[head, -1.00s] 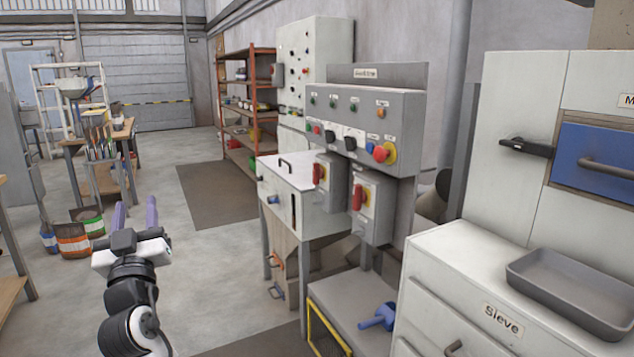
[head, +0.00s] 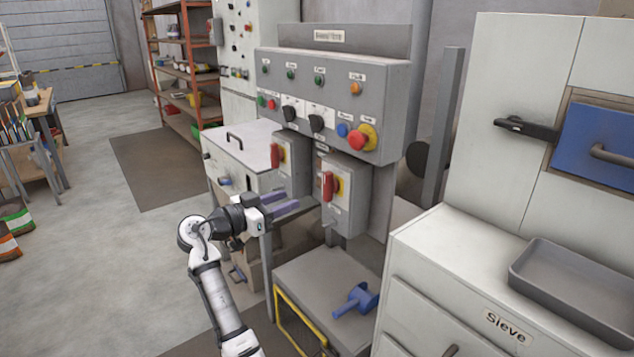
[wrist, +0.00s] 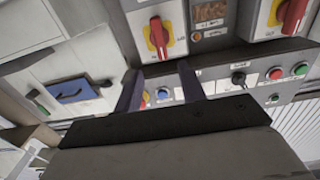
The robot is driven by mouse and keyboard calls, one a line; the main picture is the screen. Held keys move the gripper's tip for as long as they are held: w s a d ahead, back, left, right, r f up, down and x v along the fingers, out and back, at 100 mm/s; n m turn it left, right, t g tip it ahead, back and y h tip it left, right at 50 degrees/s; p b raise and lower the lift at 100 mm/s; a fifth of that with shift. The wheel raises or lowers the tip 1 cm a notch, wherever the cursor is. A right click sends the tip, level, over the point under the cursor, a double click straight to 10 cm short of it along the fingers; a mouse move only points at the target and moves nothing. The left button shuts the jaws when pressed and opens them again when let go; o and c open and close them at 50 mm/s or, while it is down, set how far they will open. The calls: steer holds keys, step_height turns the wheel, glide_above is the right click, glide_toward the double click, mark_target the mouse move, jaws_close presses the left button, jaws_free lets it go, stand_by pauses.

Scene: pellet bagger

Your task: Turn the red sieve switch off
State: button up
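Two red rotary switch handles on yellow plates sit on grey boxes below the control panel. The nearer, right one (head: 328,186) is at the left in the wrist view (wrist: 158,36), where the scene looks upside down. The farther, left one (head: 276,156) is at the upper right there (wrist: 292,15). Both handles look roughly upright in the head view. I cannot read which one is the sieve's. My gripper (head: 290,200) is open and empty, its two purple fingers apart, in front of and below the boxes. It touches neither handle, as far as I can see.
The control panel (head: 300,100) above carries buttons, knobs and a red emergency stop (head: 357,140). A blue scoop-like object (head: 357,299) lies on a grey ledge below. A white cabinet labelled Sieve (head: 430,290) with a grey tray (head: 570,285) stands at right. Open floor lies at left.

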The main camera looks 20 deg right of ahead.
mark_target(325, 185)
steer(key=p+x, duration=0.3)
steer(key=x, duration=0.9)
steer(key=shift+p, duration=0.3)
steer(key=c, duration=0.6)
